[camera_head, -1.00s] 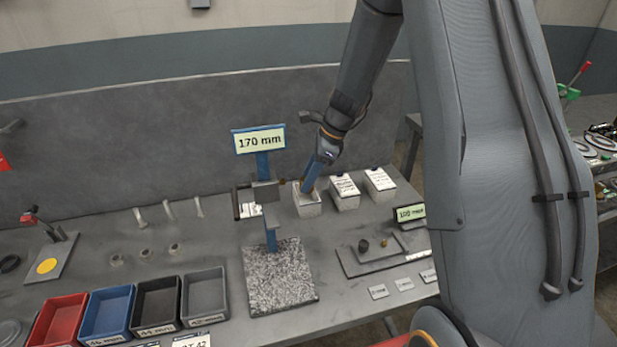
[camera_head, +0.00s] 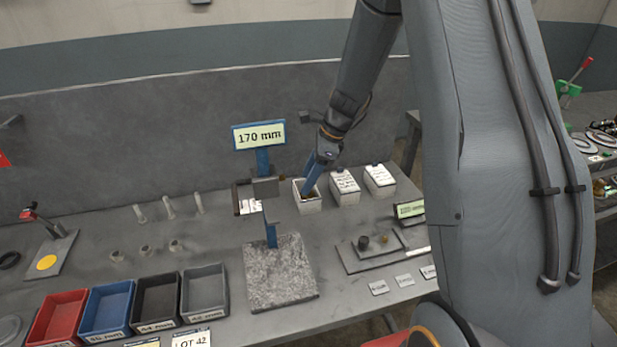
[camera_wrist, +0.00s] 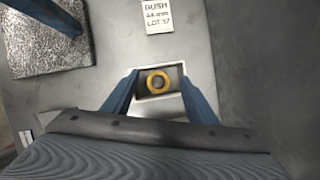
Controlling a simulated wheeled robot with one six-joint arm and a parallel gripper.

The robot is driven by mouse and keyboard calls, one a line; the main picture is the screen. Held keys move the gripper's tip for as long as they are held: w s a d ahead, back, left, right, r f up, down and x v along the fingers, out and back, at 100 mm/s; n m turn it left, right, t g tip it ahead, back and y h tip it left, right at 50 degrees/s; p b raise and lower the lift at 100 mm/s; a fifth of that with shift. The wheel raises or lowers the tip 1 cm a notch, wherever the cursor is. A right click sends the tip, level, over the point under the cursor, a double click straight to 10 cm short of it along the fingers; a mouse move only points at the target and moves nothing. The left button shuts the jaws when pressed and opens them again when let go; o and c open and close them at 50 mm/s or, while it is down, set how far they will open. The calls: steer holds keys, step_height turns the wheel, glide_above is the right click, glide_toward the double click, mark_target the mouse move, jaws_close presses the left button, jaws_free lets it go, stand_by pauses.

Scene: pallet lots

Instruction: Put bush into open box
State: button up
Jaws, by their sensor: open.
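The open box (camera_head: 309,208) is a small white box on the bench, left of two lidded white boxes. In the wrist view, a yellow-gold ring, the bush (camera_wrist: 158,81), lies inside the dark interior of the open box (camera_wrist: 149,72). My gripper (camera_head: 304,190) reaches down to the open box from above right. In the wrist view, its two blue fingers (camera_wrist: 158,84) are apart, one on each side of the box opening, with nothing between them touching the bush. Whether the fingertips touch the box walls I cannot tell.
Two lidded boxes (camera_head: 344,186) (camera_head: 380,181) stand close on the right. A gauge stand (camera_head: 281,290) with a 170 mm display (camera_head: 259,136) stands at left. Red, blue (camera_head: 105,310), black and grey bins line the front.

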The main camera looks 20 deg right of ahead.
steer(key=shift+r, duration=0.55)
steer(key=b+v, duration=0.2)
steer(key=v, duration=1)
steer(key=s+a+f+n+h, duration=0.2)
steer(key=s+f+n, duration=0.1)
steer(key=s+n, duration=0.7)
steer(key=s+a+f+n+h, duration=0.2)
steer(key=s+f+n, duration=0.2)
steer(key=s+n, duration=0.7)
steer(key=s, duration=0.3)
steer(key=shift+f+n, duration=0.15)
steer(key=shift+n, duration=0.15)
steer(key=shift+a, duration=0.15)
